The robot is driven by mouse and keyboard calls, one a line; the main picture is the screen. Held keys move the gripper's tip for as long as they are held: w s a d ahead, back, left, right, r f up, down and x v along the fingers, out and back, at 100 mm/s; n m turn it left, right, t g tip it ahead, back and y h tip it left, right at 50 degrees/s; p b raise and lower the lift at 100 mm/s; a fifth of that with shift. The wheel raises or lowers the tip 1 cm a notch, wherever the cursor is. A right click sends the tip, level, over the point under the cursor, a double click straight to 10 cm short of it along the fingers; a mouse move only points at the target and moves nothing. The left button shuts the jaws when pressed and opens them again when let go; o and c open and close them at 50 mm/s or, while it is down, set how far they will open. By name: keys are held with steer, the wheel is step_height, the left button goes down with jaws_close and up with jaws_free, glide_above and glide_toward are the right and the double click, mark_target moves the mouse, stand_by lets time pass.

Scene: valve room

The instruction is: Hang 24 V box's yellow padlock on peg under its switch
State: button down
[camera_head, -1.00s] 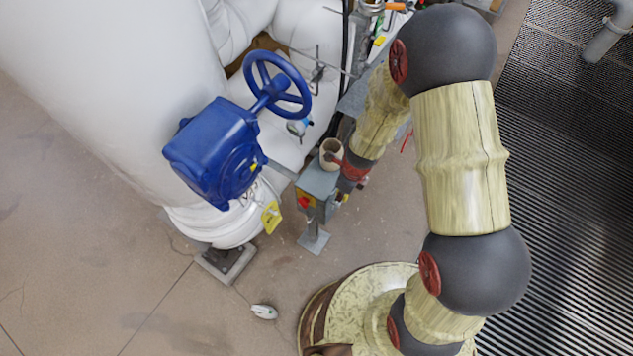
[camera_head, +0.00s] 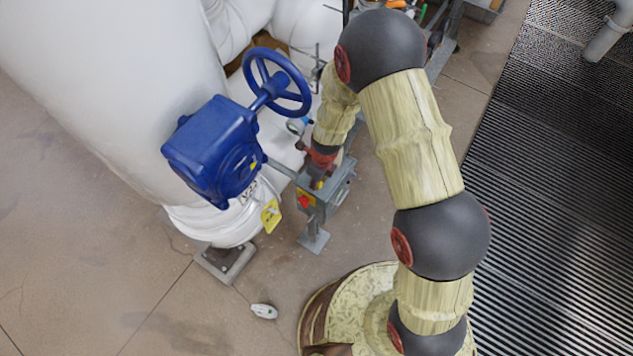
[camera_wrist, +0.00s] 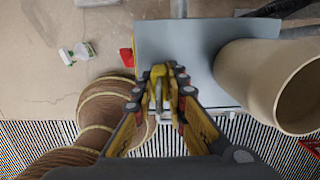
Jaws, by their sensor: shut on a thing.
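My gripper (camera_wrist: 160,92) is shut on a small yellow thing with a metal part, apparently the yellow padlock (camera_wrist: 158,72), in the wrist view. The gripper hangs over the grey top of the switch box (camera_wrist: 190,48). In the head view the box (camera_head: 325,198) stands on a post, with a red switch (camera_head: 304,202) on a yellow plate on its front. The red switch also shows in the wrist view (camera_wrist: 127,57), left of the padlock. The padlock is hard to make out in the head view. I cannot make out a peg under the switch.
A beige cup-like cylinder (camera_wrist: 265,85) stands on the box top, close right of my gripper. A blue valve with handwheel (camera_head: 215,150) and a yellow tag (camera_head: 271,216) are left of the box. A white bottle (camera_head: 264,311) lies on open floor.

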steer(key=shift+f, duration=0.15)
steer(key=c, duration=1.8)
jaws_free()
steer(key=shift+f+b, duration=0.1)
steer(key=shift+b, duration=0.55)
steer(key=r+p, duration=0.1)
steer(key=r, duration=0.1)
steer(key=r+p, duration=0.2)
steer(key=r, duration=0.1)
steer(key=r+p, duration=0.1)
steer(key=r, duration=0.2)
steer(key=shift+s+d, duration=0.2)
steer(key=shift+d, duration=0.2)
